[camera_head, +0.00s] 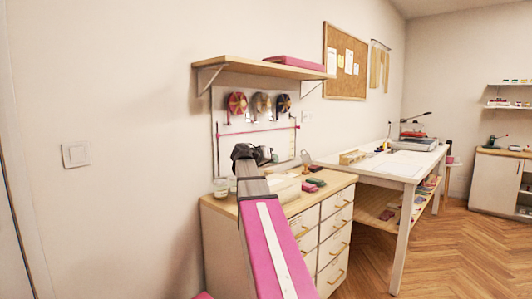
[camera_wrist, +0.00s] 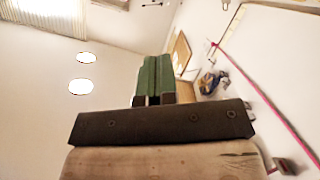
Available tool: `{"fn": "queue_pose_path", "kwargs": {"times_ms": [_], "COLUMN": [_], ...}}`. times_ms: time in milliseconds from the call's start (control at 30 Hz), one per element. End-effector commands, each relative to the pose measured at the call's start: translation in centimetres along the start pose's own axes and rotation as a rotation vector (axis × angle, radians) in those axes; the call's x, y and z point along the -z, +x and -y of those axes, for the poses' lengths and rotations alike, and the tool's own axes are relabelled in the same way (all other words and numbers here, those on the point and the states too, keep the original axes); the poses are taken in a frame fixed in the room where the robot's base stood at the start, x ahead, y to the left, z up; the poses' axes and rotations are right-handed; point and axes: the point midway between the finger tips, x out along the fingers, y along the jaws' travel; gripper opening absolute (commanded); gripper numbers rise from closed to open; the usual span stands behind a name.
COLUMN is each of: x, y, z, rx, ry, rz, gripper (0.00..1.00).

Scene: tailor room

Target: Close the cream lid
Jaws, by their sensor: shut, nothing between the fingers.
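A cream, box-like thing (camera_head: 284,189) sits on the wooden top of the drawer cabinet, just right of my arm and partly hidden by it. I cannot make out its lid clearly or tell how far it stands open. My gripper (camera_wrist: 154,62) shows in the wrist view with its two green fingers side by side, shut and empty. In the head view my dark wrist is above the back of the cabinet top, and the fingers are mostly hidden behind it. In the wrist view no cream lid can be made out with certainty.
The drawer cabinet (camera_head: 333,238) has several yellow handles. Glass jars (camera_head: 221,187) stand at its left; green and pink items (camera_head: 315,184) lie right of the cream thing. A pegboard (camera_head: 227,150) with spools and a shelf (camera_head: 262,69) are behind. A white worktable (camera_head: 410,165) stands right.

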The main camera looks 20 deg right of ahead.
Motion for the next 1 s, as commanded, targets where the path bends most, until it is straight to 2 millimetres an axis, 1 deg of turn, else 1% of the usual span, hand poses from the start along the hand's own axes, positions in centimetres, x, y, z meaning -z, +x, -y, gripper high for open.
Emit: {"fn": "queue_pose_path", "kwargs": {"times_ms": [33,100,233,500,700,1000], "x": [-1.3,-2.5,-4.7,-8.8,-10.9,-12.4], "y": [0.1,0.5,1.2,2.4,3.1,3.6], "z": [-0.5,-0.8,-1.1,-0.7,0.0,0.6], "rx": [0.012,0.03,0.064,0.128,0.163,0.188], "ry": [0.042,0.105,0.223,0.441,0.558,0.649], "rz": [0.001,0.002,0.001,0.001,0.001,0.0], "gripper": [0.0,0.0,0.0,0.0,0.0,0.0]}}
